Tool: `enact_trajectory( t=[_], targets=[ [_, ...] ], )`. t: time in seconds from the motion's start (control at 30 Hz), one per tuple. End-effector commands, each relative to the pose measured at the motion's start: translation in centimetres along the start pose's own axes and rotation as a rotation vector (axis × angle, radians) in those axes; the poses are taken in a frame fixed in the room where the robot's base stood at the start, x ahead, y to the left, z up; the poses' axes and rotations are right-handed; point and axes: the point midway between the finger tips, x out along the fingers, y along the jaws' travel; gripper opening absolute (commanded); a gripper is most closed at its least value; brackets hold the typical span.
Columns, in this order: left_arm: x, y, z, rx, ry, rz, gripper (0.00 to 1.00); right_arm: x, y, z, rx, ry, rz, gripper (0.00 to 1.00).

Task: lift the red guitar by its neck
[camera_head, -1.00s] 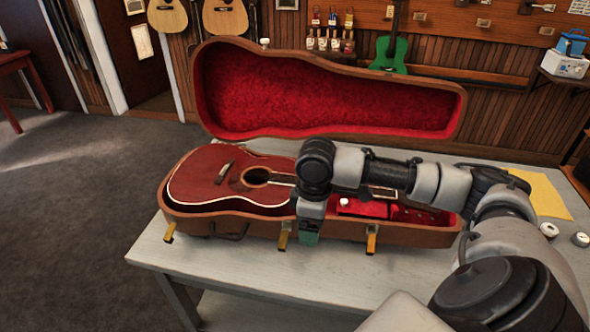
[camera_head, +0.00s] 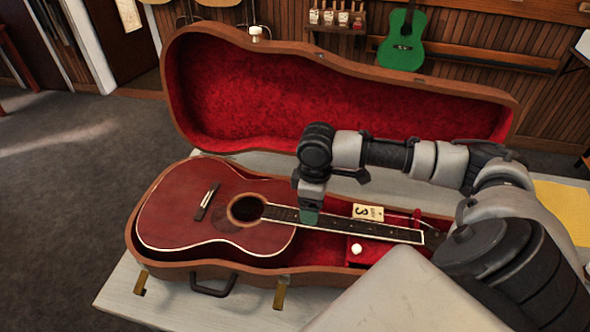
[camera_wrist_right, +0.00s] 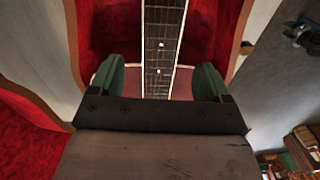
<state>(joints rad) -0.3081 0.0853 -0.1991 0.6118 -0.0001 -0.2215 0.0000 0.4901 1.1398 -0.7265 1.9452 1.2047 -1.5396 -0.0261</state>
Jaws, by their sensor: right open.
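The red guitar (camera_head: 215,208) lies face up in the open brown case (camera_head: 240,270), which is lined in red. Its body is at the left and its neck (camera_head: 340,226) runs right. My right gripper (camera_head: 309,215) is over the neck near the body end, pointing down. In the right wrist view the neck (camera_wrist_right: 162,50) runs between the two green fingertips of the open gripper (camera_wrist_right: 160,82), with a gap on each side. Whether the fingers reach down beside the neck I cannot tell. My left gripper is not in view.
The case lid (camera_head: 340,105) stands open behind the guitar. A small tag (camera_head: 368,212) and a white knob (camera_head: 356,249) are by the neck. A yellow sheet (camera_head: 562,210) lies on the table at right. A green ukulele (camera_head: 402,42) hangs on the back wall.

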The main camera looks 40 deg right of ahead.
Motion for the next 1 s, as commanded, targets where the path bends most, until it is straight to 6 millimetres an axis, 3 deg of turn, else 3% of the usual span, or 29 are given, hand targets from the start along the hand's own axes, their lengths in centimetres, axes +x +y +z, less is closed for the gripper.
enact_trajectory(
  t=[0.27,0.53,0.83,1.0],
  targets=[
    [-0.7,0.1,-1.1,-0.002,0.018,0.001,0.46,2.3,-0.1,0.1,-0.001,-0.001,-0.001,0.78],
    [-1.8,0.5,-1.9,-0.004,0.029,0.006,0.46,6.2,-0.1,0.2,0.0,-0.001,0.0,0.78],
    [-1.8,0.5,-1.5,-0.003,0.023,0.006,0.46,6.8,-0.1,0.1,-0.003,0.001,0.003,0.78],
    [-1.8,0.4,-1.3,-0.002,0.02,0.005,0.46,6.8,-0.1,0.2,-0.002,0.001,0.002,0.52]
  ],
)
